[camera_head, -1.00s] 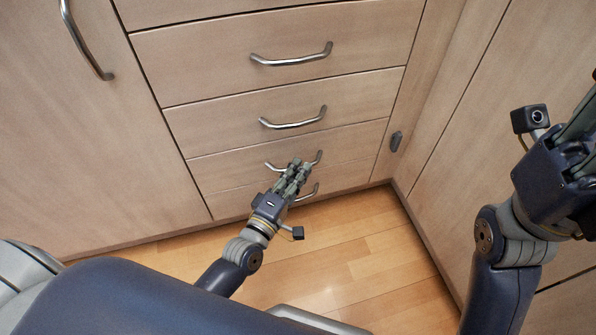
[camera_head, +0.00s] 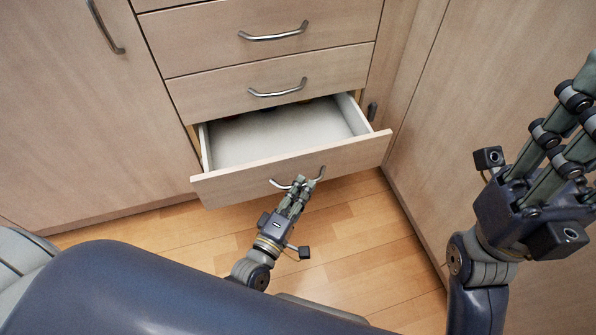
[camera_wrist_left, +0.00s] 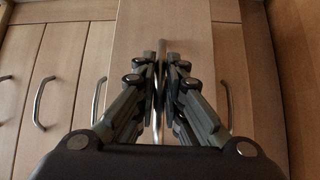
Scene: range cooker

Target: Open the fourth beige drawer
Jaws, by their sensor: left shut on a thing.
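The beige drawer (camera_head: 345,158) below two shut drawers is pulled well out, showing its pale interior (camera_head: 275,135). Its curved metal handle (camera_head: 283,185) is on the front panel. My left gripper (camera_head: 301,184) is shut on this handle from the front. In the left wrist view, the fingers (camera_wrist_left: 167,85) close on the handle bar (camera_wrist_left: 162,50) from both sides. My right gripper (camera_head: 575,115) is at the right of the head view, away from the drawers; its fingertips run out of the picture.
Two shut drawers with handles (camera_head: 273,35) (camera_head: 277,91) are above the open one. A cabinet door (camera_head: 65,110) is at left, and a beige panel (camera_head: 440,120) stands close on the right. The wooden floor (camera_head: 350,235) in front is clear. Anything under the open drawer is hidden.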

